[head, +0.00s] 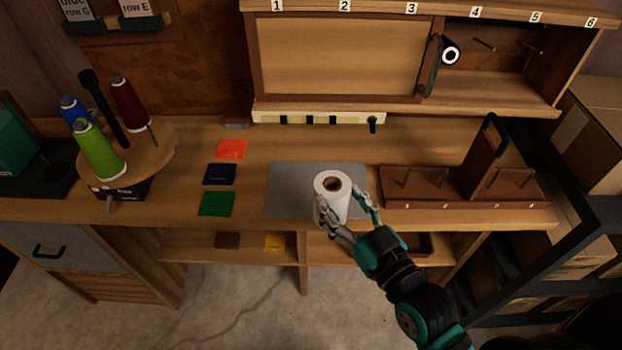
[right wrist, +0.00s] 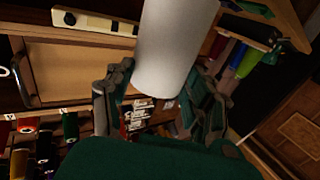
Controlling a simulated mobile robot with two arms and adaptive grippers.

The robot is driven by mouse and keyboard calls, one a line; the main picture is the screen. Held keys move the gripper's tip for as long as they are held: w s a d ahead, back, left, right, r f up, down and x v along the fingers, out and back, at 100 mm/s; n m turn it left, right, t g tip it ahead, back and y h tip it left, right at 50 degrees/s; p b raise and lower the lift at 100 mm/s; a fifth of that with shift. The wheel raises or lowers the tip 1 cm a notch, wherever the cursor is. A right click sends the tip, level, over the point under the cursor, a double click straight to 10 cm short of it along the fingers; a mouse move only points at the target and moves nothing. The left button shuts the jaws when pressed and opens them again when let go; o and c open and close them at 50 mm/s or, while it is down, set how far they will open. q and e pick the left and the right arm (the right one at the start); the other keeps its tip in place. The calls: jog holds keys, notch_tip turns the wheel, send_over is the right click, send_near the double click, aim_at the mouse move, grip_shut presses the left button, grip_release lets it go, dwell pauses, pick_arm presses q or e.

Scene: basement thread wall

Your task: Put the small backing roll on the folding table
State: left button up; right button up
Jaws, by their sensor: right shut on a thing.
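The white backing roll (head: 335,203) stands upright in the head view with its core hole facing up, in front of the grey mat on the workbench. My right gripper (head: 344,209) is shut on it, one finger on each side. The roll also shows large in the right wrist view (right wrist: 175,45), between the fingers. Whether its bottom touches anything is hidden. No folding table can be made out in either view. My left gripper is not in view.
The wooden workbench (head: 260,211) carries the grey mat (head: 285,190), coloured squares, a brown pegged rack (head: 415,188) and a stand with thread cones (head: 100,150). A numbered cabinet (head: 350,57) is above. Boxes on a dark shelf (head: 590,135) stand at right. Concrete floor shows in front.

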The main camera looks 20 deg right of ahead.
aim_at(332, 186)
jog(key=x, duration=0.7)
jog(key=shift+w+d+f+p, duration=0.15)
jog(key=shift+w+d+p, duration=0.1)
jog(key=shift+d+p, duration=0.05)
jog(key=w+f, duration=0.2)
jog(key=w, duration=0.1)
jog(key=w+a+f, duration=0.1)
jog(key=w, duration=0.1)
jog(key=shift+w+f, duration=0.1)
jog(key=shift+f, duration=0.55)
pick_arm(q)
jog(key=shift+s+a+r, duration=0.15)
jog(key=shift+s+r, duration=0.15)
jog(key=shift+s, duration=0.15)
pick_arm(e)
jog(key=shift+f, duration=0.15)
jog(key=o, duration=1.2)
jog(key=shift+o, duration=0.2)
